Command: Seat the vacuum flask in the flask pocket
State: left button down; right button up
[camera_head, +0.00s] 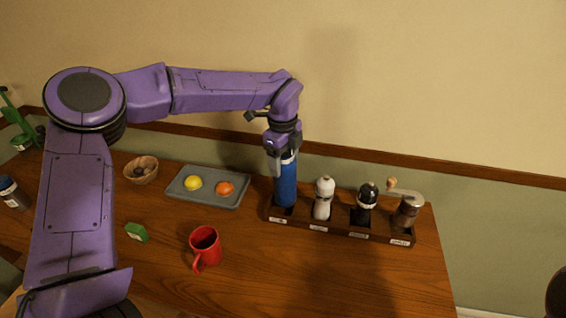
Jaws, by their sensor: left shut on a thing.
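The blue vacuum flask (286,186) is upright at the leftmost pocket of a dark wooden rack (340,229). My left gripper (283,155) is shut on the flask's top from above. The flask's lower end is at the pocket opening; I cannot tell whether it rests on the pocket floor. The other pockets hold a white mill (323,198), a black mill (364,204) and a brown grinder with a crank (406,211). Small labels show on the rack's front. My right gripper is not in view.
A grey tray (208,202) with a yellow fruit (193,183) and an orange one (225,188) lies left of the rack. The front right counter is clear.

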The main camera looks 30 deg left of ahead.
pick_arm(q)
jog(key=s+f, duration=0.2)
jog(key=s, duration=0.1)
jog(key=shift+g, duration=0.3)
jog(key=shift+w+a+f, duration=0.15)
jog(key=shift+w+f, duration=0.3)
jog(key=shift+w, duration=0.15)
jog(key=shift+c, duration=0.6)
grip_release()
jog(key=shift+w+f, duration=0.3)
jog(key=shift+w, duration=0.4)
notch_tip(320, 180, up, 6)
jog(key=shift+b, duration=0.8)
jog(key=r, duration=0.6)
jog(key=shift+s+r+b, duration=0.3)
jog(key=shift+r, duration=0.05)
jog(key=shift+w+r, duration=0.1)
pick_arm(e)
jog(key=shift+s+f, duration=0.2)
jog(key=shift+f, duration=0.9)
